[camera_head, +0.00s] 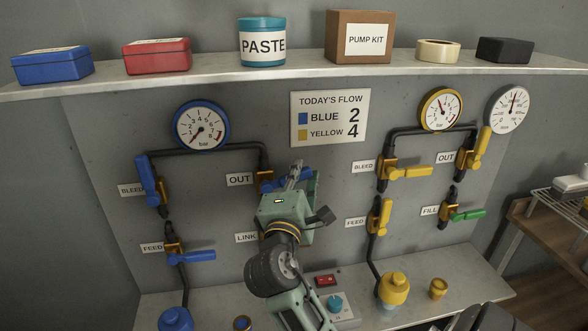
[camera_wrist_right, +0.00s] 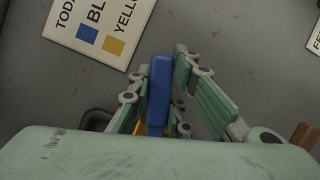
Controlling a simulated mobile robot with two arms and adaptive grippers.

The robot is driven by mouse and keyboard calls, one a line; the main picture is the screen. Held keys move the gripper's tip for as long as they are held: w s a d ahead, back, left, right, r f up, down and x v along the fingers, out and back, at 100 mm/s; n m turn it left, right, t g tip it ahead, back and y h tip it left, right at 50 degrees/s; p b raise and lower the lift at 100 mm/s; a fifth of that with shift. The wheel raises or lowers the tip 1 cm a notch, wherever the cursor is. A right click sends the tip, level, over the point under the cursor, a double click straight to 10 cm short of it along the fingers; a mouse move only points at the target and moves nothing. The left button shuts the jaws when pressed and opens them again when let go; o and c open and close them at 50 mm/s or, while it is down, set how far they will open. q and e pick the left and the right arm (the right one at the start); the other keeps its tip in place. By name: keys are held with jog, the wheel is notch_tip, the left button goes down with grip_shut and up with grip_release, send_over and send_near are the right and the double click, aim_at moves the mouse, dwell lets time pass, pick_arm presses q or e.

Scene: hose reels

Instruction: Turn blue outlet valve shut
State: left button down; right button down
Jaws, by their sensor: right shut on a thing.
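In the right wrist view the handle (camera_wrist_right: 159,90) stands between the two fingers of my right gripper (camera_wrist_right: 163,85). The gripper is shut on it. The valve's body (camera_head: 265,184) shows only in part. The blue gauge (camera_head: 201,126) sits up and to the left, its needle toward the lower left. My left gripper is not in view.
A blue BLEED handle (camera_head: 149,179) and a blue FEED handle (camera_head: 197,256) are at left. Yellow-handled valves (camera_head: 409,172) and a green FILL handle (camera_head: 468,214) are at right. The sign (camera_head: 330,117) hangs above my gripper. A switch box (camera_head: 328,282) lies on the lower ledge.

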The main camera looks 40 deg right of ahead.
jog(key=shift+s+d+f+m+g+y, duration=0.1)
jog(key=shift+f+m+g+y, duration=0.2)
jog(key=shift+f+m, duration=0.5)
jog(key=shift+s+d+f+m+g+y, duration=0.1)
jog(key=shift+f+m+g+y, duration=0.3)
jog(key=shift+m, duration=0.6)
jog(key=shift+f, duration=0.15)
jog(key=c, duration=1.6)
grip_release()
jog(key=shift+r+h, duration=0.2)
jog(key=shift+h, duration=0.1)
notch_tip(320, 180, up, 10)
jog(key=shift+a+f, duration=0.1)
jog(key=shift+a, duration=0.05)
